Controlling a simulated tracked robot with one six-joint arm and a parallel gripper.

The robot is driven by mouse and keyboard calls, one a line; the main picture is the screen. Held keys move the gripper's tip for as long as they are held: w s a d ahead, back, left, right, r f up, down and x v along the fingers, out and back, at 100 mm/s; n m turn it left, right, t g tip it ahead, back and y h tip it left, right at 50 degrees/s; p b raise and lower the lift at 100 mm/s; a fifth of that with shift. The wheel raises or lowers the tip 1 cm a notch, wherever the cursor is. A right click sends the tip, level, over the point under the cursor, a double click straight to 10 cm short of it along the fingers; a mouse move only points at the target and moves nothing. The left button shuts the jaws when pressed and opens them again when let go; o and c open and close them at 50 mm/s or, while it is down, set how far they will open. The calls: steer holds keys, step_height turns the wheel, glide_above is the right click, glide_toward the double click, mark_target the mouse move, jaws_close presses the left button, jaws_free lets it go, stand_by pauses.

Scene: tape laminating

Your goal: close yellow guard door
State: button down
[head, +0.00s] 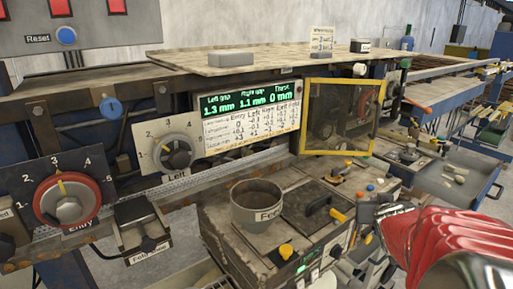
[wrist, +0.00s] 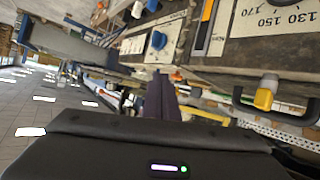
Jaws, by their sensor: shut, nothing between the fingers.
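The guard door (head: 340,116) is a clear panel in a yellow frame, in the head view right of the green display. It stands upright and faces me at a slant, its right edge by a post. How far it is swung is hard to tell. My gripper (head: 384,222) is at the lower right, below and to the right of the door and apart from it, partly hidden by my red arm. In the wrist view my shut, empty fingers (wrist: 162,97) point past the machine. I cannot make out the door there.
Left of the door are the display (head: 247,117) and the Left dial (head: 175,152). In the wrist view a yellow-tipped handle (wrist: 265,95) lies to the right.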

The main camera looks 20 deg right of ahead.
mark_target(370, 153)
steer(key=w+d+r+n+t+y, duration=0.1)
steer(key=d+r+t, duration=0.3)
steer(key=d+t, duration=0.1)
steer(key=shift+d+r+t, duration=0.25)
steer(key=shift+r+t, duration=0.15)
steer(key=shift+t, duration=0.3)
steer(key=shift+w, duration=0.2)
steer(key=x, duration=1.4)
steer(key=shift+s+d, duration=0.1)
